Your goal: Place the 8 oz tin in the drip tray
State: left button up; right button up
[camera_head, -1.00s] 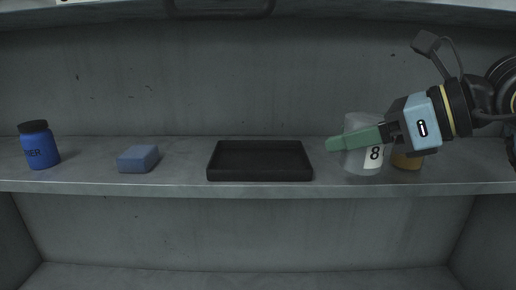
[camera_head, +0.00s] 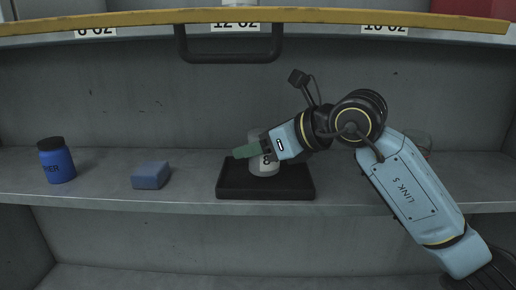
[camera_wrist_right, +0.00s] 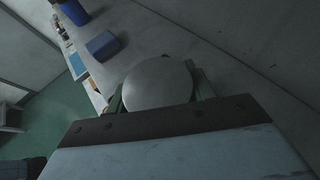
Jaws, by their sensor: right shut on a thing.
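In the right wrist view the tin's round pale top (camera_wrist_right: 157,82) sits between the fingers. My left gripper is out of view.
A blue sponge-like block (camera_head: 151,175) and a blue jar with a black lid (camera_head: 57,161) stand left on the grey shelf (camera_head: 110,190). A container (camera_head: 419,142) is partly hidden behind my right arm. A yellow-edged upper shelf (camera_head: 340,16) with size labels and a dark handle (camera_head: 228,58) are above.

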jog(key=shift+f, duration=0.8)
jog(key=shift+f, duration=0.2)
jog(key=o, duration=1)
jog(key=shift+o, duration=0.2)
jog(key=shift+r, duration=0.1)
jog(key=shift+r, duration=0.15)
jog(key=b+v, duration=0.1)
jog(key=v, duration=1.1)
jog(key=shift+b, duration=0.4)
